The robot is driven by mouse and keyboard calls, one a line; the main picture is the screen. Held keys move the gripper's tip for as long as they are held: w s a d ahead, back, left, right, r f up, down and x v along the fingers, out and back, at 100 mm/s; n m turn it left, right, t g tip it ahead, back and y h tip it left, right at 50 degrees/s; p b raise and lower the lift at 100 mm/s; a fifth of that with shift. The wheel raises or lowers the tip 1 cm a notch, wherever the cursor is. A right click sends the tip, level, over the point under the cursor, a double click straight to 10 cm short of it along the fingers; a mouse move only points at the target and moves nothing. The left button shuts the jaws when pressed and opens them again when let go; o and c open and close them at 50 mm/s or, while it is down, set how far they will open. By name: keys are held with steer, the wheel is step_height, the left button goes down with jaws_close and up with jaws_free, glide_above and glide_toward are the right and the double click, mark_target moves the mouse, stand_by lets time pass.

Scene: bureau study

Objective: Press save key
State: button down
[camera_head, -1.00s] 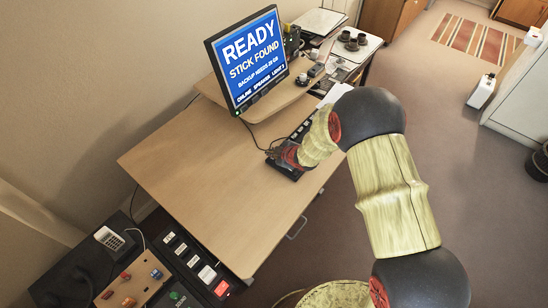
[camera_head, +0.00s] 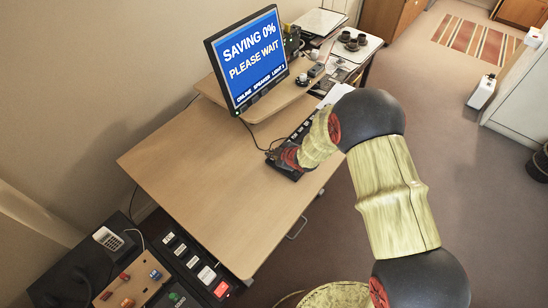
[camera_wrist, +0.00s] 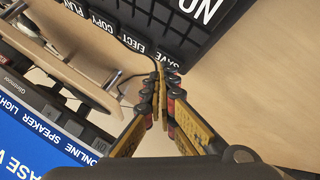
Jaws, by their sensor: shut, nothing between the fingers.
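The black keypad (camera_head: 303,131) lies on the wooden desk near its right edge, partly hidden by my arm. In the wrist view the keypad (camera_wrist: 157,22) shows a row of labels reading EJECT, COPY and others, with the save key's label (camera_wrist: 166,59) at the row's end. My gripper (camera_wrist: 163,75) is shut and empty, its fingertips right at the save key; whether they touch it I cannot tell. In the head view my gripper (camera_head: 286,159) is low over the keypad's near end. The monitor (camera_head: 248,58) reads "SAVING 0% PLEASE WAIT".
The monitor stands on a raised wooden shelf (camera_head: 262,108) behind the keypad. A dark console with keys (camera_head: 207,274) and a wooden switch box (camera_head: 133,280) stand at the lower left. The desk's left and middle (camera_head: 205,160) are clear.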

stand_by(0.5)
steer(key=shift+r+p, duration=0.65)
steer(key=shift+r, duration=0.1)
steer(key=shift+r, duration=0.1)
step_height(320, 180, up, 5)
steer(key=p, duration=0.4)
stand_by(0.8)
